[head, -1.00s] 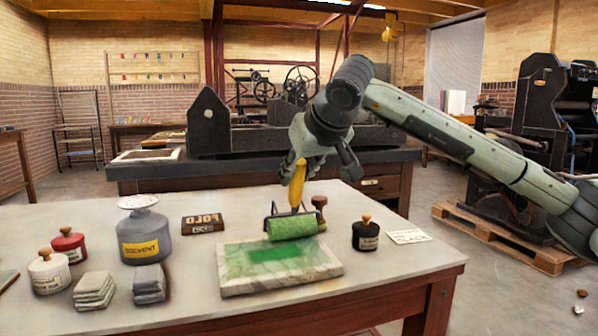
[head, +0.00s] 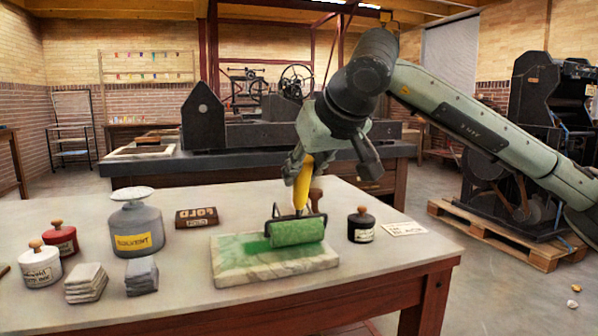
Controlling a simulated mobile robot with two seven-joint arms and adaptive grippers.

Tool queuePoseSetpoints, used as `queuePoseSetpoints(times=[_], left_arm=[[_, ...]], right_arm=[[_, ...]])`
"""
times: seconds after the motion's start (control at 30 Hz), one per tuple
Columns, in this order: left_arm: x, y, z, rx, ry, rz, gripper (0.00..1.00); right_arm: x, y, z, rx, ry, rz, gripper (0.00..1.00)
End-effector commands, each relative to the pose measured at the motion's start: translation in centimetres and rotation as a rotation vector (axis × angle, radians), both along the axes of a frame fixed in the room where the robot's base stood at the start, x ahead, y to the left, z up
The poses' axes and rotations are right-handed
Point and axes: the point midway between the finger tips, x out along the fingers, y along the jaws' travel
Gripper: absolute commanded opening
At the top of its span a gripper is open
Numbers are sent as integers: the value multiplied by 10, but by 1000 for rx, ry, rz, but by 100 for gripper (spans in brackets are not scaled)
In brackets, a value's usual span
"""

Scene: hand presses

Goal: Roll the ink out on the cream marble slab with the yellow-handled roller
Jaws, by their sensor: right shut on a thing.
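The cream marble slab (head: 268,273) lies near the middle of the table, with a green ink film (head: 253,245) on its top. The roller (head: 297,231) has a green-coated drum, a dark frame and a yellow handle (head: 303,184). Its drum is over the right and back part of the slab and appears to touch it. My right gripper (head: 302,165) is shut on the yellow handle from above, with the handle slightly tilted. The arm partly hides the fingers. My left gripper is not in view.
A black jar (head: 361,227) stands close right of the slab, with a paper card (head: 402,229) beyond it. A grey solvent can (head: 136,229), red jar (head: 62,239), white jar (head: 39,266) and grey stacks (head: 86,281) stand left. The table's front right is clear.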

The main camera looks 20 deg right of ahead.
Motion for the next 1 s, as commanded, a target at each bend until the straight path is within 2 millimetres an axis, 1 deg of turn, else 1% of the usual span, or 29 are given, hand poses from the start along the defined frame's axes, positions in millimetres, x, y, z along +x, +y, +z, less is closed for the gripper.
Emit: queuePoseSetpoints(times=[0.1,0.47,0.8,1.0], left_arm=[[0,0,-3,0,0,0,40],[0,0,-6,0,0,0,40],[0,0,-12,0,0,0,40],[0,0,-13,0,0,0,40]], right_arm=[[-9,-1,0,-1,-4,0,0],[-20,-1,0,-2,-2,-1,0],[-46,-2,-1,-2,-1,-1,0],[-53,-2,-1,-2,-1,-1,0]])
